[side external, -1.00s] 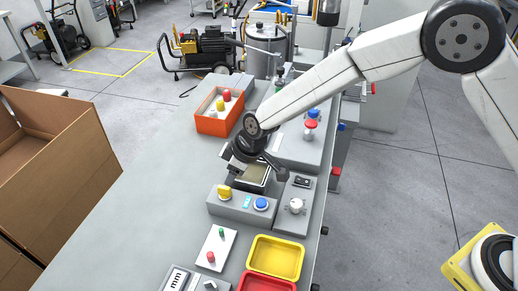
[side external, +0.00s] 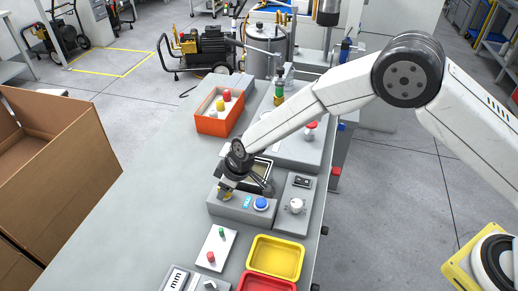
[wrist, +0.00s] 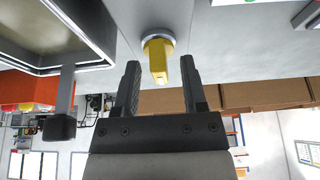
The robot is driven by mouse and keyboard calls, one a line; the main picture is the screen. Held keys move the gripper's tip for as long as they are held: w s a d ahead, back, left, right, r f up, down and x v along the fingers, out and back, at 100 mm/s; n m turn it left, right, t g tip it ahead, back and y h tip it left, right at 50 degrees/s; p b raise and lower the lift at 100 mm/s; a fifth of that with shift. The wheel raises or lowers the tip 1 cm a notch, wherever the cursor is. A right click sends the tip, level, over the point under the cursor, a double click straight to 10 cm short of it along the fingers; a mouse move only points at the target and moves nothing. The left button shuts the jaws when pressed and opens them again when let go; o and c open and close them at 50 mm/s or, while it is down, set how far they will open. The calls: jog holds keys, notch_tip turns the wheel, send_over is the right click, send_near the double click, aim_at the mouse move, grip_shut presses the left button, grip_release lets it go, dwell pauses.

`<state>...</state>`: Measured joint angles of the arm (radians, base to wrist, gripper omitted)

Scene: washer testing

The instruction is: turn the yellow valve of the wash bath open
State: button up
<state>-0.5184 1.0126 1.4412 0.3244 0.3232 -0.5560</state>
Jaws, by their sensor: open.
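The yellow valve (side external: 226,196) is on the front panel of the wash bath (side external: 263,168), at the panel's left end. My gripper (side external: 224,190) is over it and hides much of it in the side view. In the wrist view the yellow valve (wrist: 158,58) is a handle on a round pale base, and it lies between the two open fingers (wrist: 160,64) of my gripper. Gaps show on both sides of the handle, so the fingers look apart from it. The bath's dark-rimmed basin (wrist: 60,35) is at the upper left there.
A blue button (side external: 261,204) and a small display sit right of the valve. A grey box with a white knob (side external: 296,206) stands farther right. A yellow tray (side external: 276,240) and a white panel with red and green buttons (side external: 216,248) are in front. The bench's left side is clear.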

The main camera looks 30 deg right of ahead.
grip_shut()
jog(key=shift+m+t, duration=0.3)
jog(key=shift+m, duration=0.6)
jog(key=shift+m+h, duration=0.8)
jog(key=shift+m, duration=0.7)
jog(key=shift+a+m+t+h, duration=0.15)
jog(key=shift+m+h, duration=0.25)
jog(key=shift+m, duration=0.65)
jog(key=shift+m+t+h, duration=0.15)
jog(key=shift+m+h, duration=0.25)
jog(key=shift+m, duration=0.65)
jog(key=m+h, duration=0.1)
jog(key=m, duration=0.3)
jog(key=shift+m+h, duration=0.3)
jog(key=shift+h, duration=0.1)
jog(key=shift+a+m+g+h, duration=0.1)
jog(key=shift+m+g+h, duration=0.25)
jog(key=shift+m, duration=0.75)
jog(key=shift+a+m+g+h, duration=0.1)
jog(key=shift+m+g+h, duration=0.25)
jog(key=shift+m, duration=0.75)
